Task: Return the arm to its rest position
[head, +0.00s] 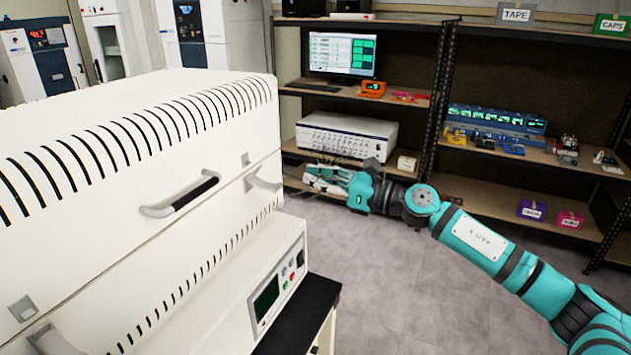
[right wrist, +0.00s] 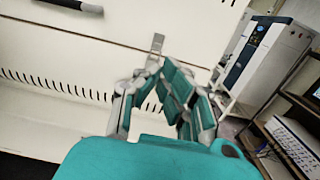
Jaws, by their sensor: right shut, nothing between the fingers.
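My right arm (head: 485,245) reaches in from the lower right in the head view. Behind the fingers is the dryer's white side (right wrist: 60,55), with a small latch. A dark-gripped handle (head: 180,195) is on the dryer's front. My left gripper does not show in either view.
A black-framed shelf (head: 445,95) holds a monitor (head: 343,55), a white instrument (head: 345,137) and several small devices. The dryer's control panel (head: 277,285) juts out above a black-topped stand (head: 300,315). Grey floor (head: 370,270) is open between the dryer and my right arm.

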